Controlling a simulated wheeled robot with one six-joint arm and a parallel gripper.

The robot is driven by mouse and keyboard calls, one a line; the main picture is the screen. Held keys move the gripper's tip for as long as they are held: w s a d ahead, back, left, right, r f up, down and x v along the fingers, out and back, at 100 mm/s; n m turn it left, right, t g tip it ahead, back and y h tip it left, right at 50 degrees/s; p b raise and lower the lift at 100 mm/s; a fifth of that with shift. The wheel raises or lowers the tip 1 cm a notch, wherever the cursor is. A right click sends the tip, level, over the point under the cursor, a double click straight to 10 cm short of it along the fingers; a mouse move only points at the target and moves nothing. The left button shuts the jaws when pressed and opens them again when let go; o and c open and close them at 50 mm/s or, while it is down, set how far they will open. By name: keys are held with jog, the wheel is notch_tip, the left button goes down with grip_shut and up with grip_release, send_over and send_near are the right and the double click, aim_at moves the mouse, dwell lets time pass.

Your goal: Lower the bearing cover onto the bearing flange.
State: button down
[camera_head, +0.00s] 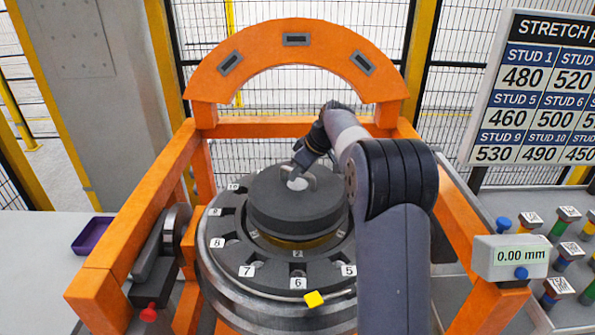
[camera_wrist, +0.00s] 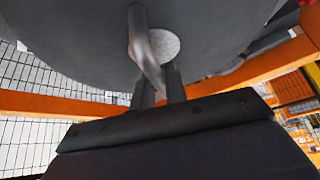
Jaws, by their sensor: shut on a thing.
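The bearing cover (camera_head: 290,212) is a dark grey round disc with a curved handle (camera_head: 305,180) and a pale round spot on top. My gripper (camera_head: 304,168) is shut on the handle. The handle (camera_wrist: 148,55) also shows between my fingers (camera_wrist: 158,90) in the wrist view, with the cover's dark face (camera_wrist: 75,35) beyond. The cover is above the bearing flange (camera_head: 230,258), a dark ring with numbered positions around it. A brass-coloured band (camera_head: 300,243) shows below the cover's front edge. I cannot tell whether the cover touches what is under it.
An orange gantry frame (camera_head: 125,215) surrounds the flange, with an arch (camera_head: 290,32) behind. A gauge reading 0.00 mm (camera_head: 510,257) stands at right, near several coloured studs (camera_head: 558,250). A purple tray (camera_head: 92,235) lies at left.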

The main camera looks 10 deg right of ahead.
aim_at(300, 185)
jog(key=shift+f+b, duration=2.1)
jog(key=shift+f, duration=0.7)
jog(key=c, duration=1.3)
grip_release()
jog(key=shift+c, duration=0.2)
jog(key=b+v, duration=0.1)
jog(key=v, duration=1)
